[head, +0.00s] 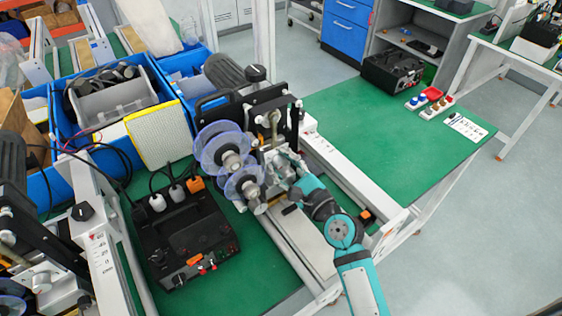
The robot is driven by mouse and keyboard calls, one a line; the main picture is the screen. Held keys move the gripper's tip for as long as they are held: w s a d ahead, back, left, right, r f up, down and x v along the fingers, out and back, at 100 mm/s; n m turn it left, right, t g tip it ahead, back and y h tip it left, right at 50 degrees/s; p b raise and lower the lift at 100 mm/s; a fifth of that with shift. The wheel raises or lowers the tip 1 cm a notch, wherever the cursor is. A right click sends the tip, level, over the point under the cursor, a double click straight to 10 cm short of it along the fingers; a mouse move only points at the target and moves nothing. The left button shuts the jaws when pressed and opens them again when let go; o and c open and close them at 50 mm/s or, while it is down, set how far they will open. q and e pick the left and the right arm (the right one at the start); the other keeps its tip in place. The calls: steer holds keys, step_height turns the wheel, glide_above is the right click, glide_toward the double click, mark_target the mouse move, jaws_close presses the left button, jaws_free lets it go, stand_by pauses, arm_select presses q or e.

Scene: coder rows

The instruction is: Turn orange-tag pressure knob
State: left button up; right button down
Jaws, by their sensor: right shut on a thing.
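A coder machine (250,110) with two translucent blue-rimmed reels (225,148) stands on the green bench. My right gripper (284,166) reaches into its front right side, beside the reels. It is shut on a small part of the coder, mostly hidden by the fingers. I cannot make out an orange tag there, so I cannot tell for sure that this part is the pressure knob. My left gripper is not in view.
A black control box (182,240) with an orange plug (195,184) sits left of the coder. Blue bins (100,135) stand behind it. A white rail (345,172) runs along the right. The green bench top (395,135) beyond is mostly clear.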

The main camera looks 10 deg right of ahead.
steer(key=n+p, duration=0.1)
steer(key=n, duration=0.4)
steer(key=shift+n, duration=0.3)
steer(key=n+p, duration=0.1)
steer(key=n, duration=0.5)
steer(key=shift+p, duration=0.4)
steer(key=n+p, duration=0.1)
steer(key=n, duration=0.5)
steer(key=shift+r+n+p, duration=0.1)
steer(key=shift+n+p, duration=0.3)
steer(key=n+p, duration=0.1)
steer(key=n, duration=0.4)
steer(key=shift+n, duration=0.4)
steer(key=c, duration=1.2)
jaws_free()
steer(key=shift+c, duration=0.2)
steer(key=shift+o, duration=1.2)
steer(key=shift+w, duration=0.15)
